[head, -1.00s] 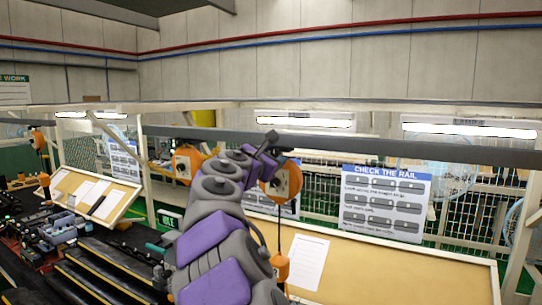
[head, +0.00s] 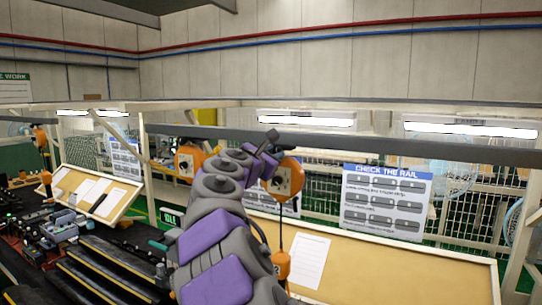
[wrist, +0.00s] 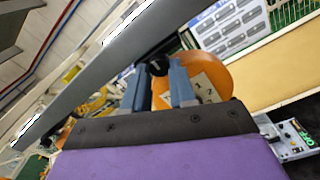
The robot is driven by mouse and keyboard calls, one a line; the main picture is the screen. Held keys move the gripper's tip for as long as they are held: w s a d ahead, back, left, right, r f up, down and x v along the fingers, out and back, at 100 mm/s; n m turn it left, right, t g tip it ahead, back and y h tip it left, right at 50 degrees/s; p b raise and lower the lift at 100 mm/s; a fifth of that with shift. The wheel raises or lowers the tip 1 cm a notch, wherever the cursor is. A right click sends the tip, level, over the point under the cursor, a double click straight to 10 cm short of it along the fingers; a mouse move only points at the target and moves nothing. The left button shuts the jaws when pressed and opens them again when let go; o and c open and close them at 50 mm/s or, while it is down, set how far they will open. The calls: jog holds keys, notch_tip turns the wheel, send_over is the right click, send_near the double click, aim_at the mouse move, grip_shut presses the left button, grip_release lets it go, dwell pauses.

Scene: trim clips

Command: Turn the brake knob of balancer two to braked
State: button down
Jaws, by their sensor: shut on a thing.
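An orange balancer (head: 286,178) with a pale plate hangs under the grey rail at the end of my arm; I cannot read its number. In the wrist view its orange body (wrist: 213,76) is just beyond and right of my fingers. A small black knob (wrist: 156,69) shows between the two blue-grey fingers of my gripper (wrist: 159,75). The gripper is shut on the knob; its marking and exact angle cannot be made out. In the head view my gripper (head: 269,150) is at the balancer's upper left, partly hidden by my wrist.
The grey rail (head: 400,150) runs close above the gripper. A second orange balancer (head: 188,160) hangs to the left, and another (head: 40,138) farther left. An orange handle (head: 281,264) hangs below the near balancer. A tan board (head: 375,270) and a sign (head: 382,203) stand behind.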

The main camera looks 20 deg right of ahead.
jog(key=shift+d+f+m+h+b, duration=0.15)
jog(key=shift+m+b, duration=2.25)
jog(key=shift+m, duration=2.15)
jog(key=shift+r+m+h+b, duration=0.15)
jog(key=shift+m+b, duration=2.25)
jog(key=shift+m, duration=2.15)
jog(key=shift+f, duration=0.1)
